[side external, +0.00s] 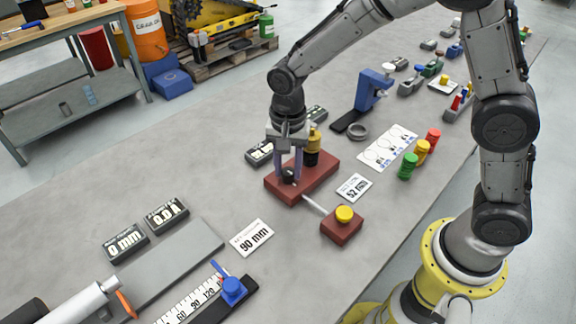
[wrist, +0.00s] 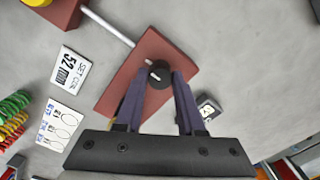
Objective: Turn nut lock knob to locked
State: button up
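A small black knob (wrist: 159,75) with a pale mark on its top sits on a long dark red block (wrist: 135,65). In the side view the knob (side external: 289,175) is at the block's (side external: 318,181) left part, with a yellow and black upright part (side external: 312,146) behind it. My gripper (side external: 288,171) points down over the block, one finger on each side of the knob. In the wrist view the fingertips (wrist: 160,73) flank the knob closely. I cannot tell whether they press on it. No label for locked is readable.
A pale rod (side external: 314,205) runs from the block to a smaller red block (side external: 341,229) with a yellow knob. A 52 mm card (side external: 354,187) and a 90 mm card (side external: 252,237) lie nearby. Dark display boxes (side external: 260,153) stand behind.

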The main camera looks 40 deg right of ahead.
grip_shut()
jog(key=shift+n, duration=0.4)
jog(key=n, duration=0.3)
jog(key=shift+n, duration=0.4)
jog(key=n, duration=0.4)
jog(key=shift+n, duration=0.3)
jog(key=n, duration=0.8)
jog(key=shift+r, duration=0.1)
jog(key=shift+n, duration=0.5)
